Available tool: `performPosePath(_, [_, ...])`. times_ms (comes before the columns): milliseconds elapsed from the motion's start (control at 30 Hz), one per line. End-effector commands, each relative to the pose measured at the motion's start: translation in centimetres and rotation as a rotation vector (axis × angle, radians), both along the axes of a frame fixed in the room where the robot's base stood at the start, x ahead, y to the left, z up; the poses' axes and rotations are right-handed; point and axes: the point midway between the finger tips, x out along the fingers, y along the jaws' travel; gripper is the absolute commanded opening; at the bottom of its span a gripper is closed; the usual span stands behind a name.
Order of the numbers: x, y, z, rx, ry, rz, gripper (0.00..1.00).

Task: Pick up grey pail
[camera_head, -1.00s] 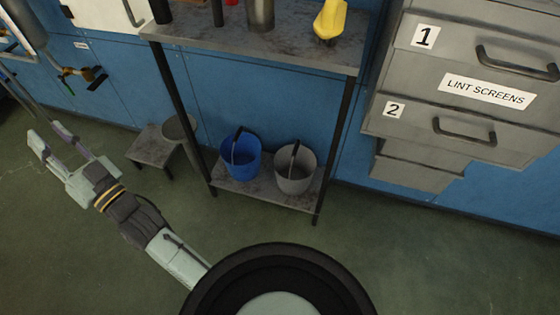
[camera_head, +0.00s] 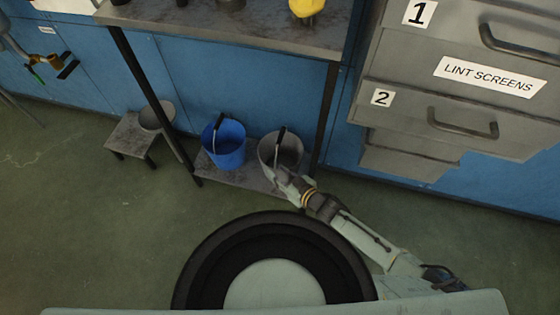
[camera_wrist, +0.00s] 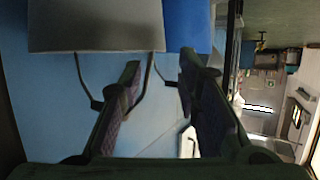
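The grey pail (camera_head: 288,148) stands on the low shelf of the rack, right of the blue pail (camera_head: 227,150). Its dark handle grip stands raised above the rim. My gripper (camera_head: 281,177) is at the pail's near side, overlapping its lower front in the head view; I cannot tell if they touch. In the wrist view, which looks upside down, my gripper (camera_wrist: 160,62) is open, with a clear gap between its fingers. There the grey pail (camera_wrist: 95,25) fills the upper left, and its wire handle runs down behind the left finger, which hides part of it.
The low shelf (camera_head: 245,180) lies between the rack's dark legs. A stool (camera_head: 130,138) and another grey round vessel (camera_head: 157,116) stand left. The grey drawer cabinet (camera_head: 455,120) juts out right of the rack. The floor in front is clear.

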Motion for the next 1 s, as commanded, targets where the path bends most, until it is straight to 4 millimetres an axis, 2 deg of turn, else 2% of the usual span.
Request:
performPosePath(100, [1.1, 1.0, -0.5, 0.000, 0.000, 0.001, 0.30])
performPosePath(267, [1.9, 1.6, -0.9, 0.000, 0.000, 0.001, 0.30])
performPosePath(600, [5.3, 4.3, -2.5, 0.001, 0.001, 0.001, 0.30])
performPosePath(867, [5.5, 4.4, -2.6, 0.000, 0.001, -0.001, 0.30])
performPosePath(1000, [5.5, 4.4, -2.6, 0.000, 0.001, -0.001, 0.23])
